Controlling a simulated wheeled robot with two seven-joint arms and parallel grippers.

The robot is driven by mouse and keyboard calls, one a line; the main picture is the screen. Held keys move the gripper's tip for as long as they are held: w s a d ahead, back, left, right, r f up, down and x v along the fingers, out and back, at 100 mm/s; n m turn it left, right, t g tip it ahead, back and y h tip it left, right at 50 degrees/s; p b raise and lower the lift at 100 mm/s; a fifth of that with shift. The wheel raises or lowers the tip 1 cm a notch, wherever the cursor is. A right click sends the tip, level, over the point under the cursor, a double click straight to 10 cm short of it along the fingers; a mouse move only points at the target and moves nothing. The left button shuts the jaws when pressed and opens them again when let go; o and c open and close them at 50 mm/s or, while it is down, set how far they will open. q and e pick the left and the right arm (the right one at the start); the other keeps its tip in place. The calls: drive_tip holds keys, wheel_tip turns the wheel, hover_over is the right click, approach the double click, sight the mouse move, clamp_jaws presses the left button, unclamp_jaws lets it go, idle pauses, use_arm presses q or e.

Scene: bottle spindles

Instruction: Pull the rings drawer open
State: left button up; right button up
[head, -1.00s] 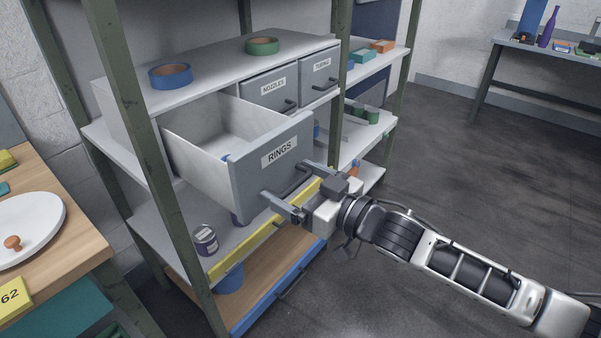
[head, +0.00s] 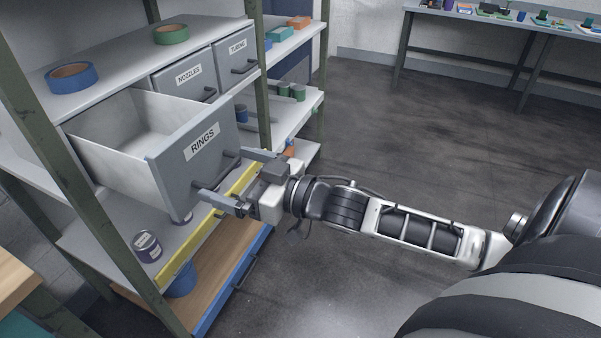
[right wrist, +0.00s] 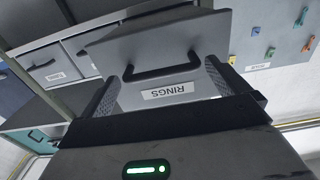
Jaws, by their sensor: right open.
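The rings drawer (head: 170,172) is a grey drawer with a white RINGS label, pulled well out of the shelf unit. Its pale inside shows from above, and the part that I see looks empty. Its dark bar handle (head: 228,166) is on the front, and the handle also shows in the right wrist view (right wrist: 160,69). My right gripper (head: 222,173) is open in front of the drawer face, with one finger to each side of the handle. I cannot tell whether the fingers touch the drawer. My left gripper is not in view.
The nozzles drawer (head: 186,76) and the tubing drawer (head: 236,57) are shut. Blue tape (head: 72,78) and green tape (head: 171,34) lie on top. A green post (head: 263,95) stands close to the right gripper. The floor (head: 390,120) to the right is clear.

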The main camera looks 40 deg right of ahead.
drive_tip(key=v, duration=1.4)
drive_tip(key=shift+w, duration=0.1)
wheel_tip(320, 180, down, 13)
drive_tip(key=s+a+m+g+h, duration=0.2)
drive_tip(key=m+h, duration=0.2)
drive_tip(key=h, duration=0.1)
drive_tip(key=s+a+f+g, duration=0.1)
drive_tip(key=a+f+g, duration=0.2)
drive_tip(key=a+f, duration=0.4)
drive_tip(key=a, duration=0.3)
drive_tip(key=shift+s+a+n, duration=0.2)
drive_tip(key=shift+a+n, duration=0.2)
drive_tip(key=shift+c, duration=0.3)
